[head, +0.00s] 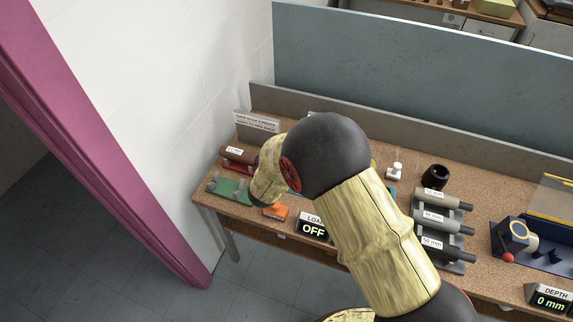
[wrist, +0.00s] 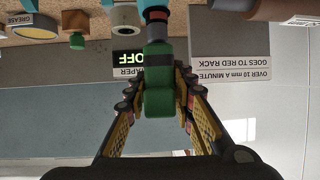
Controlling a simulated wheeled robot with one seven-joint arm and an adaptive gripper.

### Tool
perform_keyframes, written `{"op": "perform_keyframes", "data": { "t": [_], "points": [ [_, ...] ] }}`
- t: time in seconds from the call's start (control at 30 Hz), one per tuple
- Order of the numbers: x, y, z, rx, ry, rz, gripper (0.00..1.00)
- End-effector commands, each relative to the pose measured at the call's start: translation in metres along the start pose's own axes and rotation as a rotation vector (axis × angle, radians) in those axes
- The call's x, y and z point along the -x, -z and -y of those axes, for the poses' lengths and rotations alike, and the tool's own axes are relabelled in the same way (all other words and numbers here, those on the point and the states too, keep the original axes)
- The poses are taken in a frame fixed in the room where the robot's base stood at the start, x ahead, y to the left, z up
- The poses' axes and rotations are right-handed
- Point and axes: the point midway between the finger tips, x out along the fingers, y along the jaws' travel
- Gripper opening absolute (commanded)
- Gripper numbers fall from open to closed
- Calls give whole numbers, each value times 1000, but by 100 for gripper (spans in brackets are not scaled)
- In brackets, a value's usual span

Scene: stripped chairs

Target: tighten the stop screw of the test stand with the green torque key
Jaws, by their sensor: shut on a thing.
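My gripper (wrist: 158,88) is shut on the green torque key (wrist: 158,62) in the wrist view, with its two yellow-and-black fingers on either side of the handle. The key's narrower shaft runs away from me to the top edge, over a blue-grey and brownish part (wrist: 155,14). I cannot tell whether the key touches that part. In the head view my arm hides the gripper and key. I cannot make out the test stand or its stop screw for certain. A display reading OFF (wrist: 128,57) is beside the key in the wrist view, which is upside down.
The bench (head: 388,150) holds a green rack (head: 228,188) at left, an orange block (head: 276,211), a LOAD display reading OFF (head: 313,228), labelled grey cylinders (head: 436,220), a dark cup (head: 435,176) and a blue device (head: 515,236). A teal panel (head: 420,65) rises behind.

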Motion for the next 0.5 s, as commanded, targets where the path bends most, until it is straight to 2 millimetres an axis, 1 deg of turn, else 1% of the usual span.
{"op": "perform_keyframes", "data": {
  "t": [0.5],
  "points": [
    [0,-1,0,-31,-73,2,0]
  ]
}}
